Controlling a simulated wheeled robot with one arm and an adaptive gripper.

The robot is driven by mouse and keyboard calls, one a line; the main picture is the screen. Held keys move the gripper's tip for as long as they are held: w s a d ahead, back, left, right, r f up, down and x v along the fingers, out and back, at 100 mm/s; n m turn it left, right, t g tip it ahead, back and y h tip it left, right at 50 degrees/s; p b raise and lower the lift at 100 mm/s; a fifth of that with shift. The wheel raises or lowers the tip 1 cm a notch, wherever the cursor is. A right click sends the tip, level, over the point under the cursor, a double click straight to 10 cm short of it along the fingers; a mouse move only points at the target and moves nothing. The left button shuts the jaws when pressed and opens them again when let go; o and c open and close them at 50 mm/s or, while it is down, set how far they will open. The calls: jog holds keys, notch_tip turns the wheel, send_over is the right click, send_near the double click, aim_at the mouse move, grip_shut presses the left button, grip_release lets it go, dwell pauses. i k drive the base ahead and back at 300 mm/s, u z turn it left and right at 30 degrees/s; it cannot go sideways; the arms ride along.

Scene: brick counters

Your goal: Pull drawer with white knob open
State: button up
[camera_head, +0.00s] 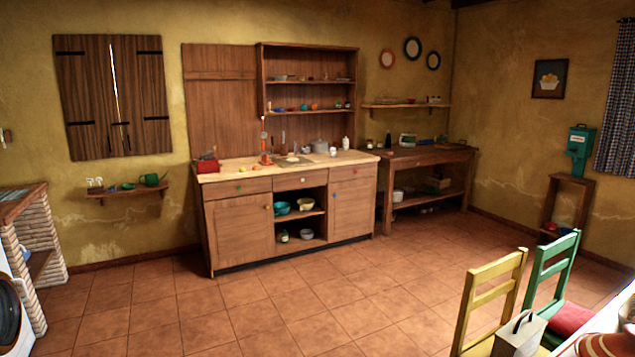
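A wooden kitchen cabinet (236,230) stands against the back wall with a row of three drawers under its pale worktop. The left drawer (225,189), middle drawer (290,183) and right drawer (343,174) all look shut. Each has a tiny knob at its front. The middle drawer's knob looks pale, but the knobs are too small for me to be sure of their colours. My gripper is not in view, and the cabinet is some distance away across the floor.
The tiled floor (300,290) before the cabinet is clear. A yellow chair (490,296), a green chair (553,268) and a table edge stand at the lower right. A brick counter (35,245) and a white appliance (8,335) stand at the left. A side table (430,155) stands right of the cabinet.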

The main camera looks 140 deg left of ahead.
aim_at(304, 177)
jog(key=u, duration=4.3)
jog(key=i, duration=2.45)
jog(key=z, duration=0.15)
jog(key=i, duration=2.35)
jog(key=u, duration=1.25)
jog(key=i, duration=1.85)
jog(key=u, duration=0.8)
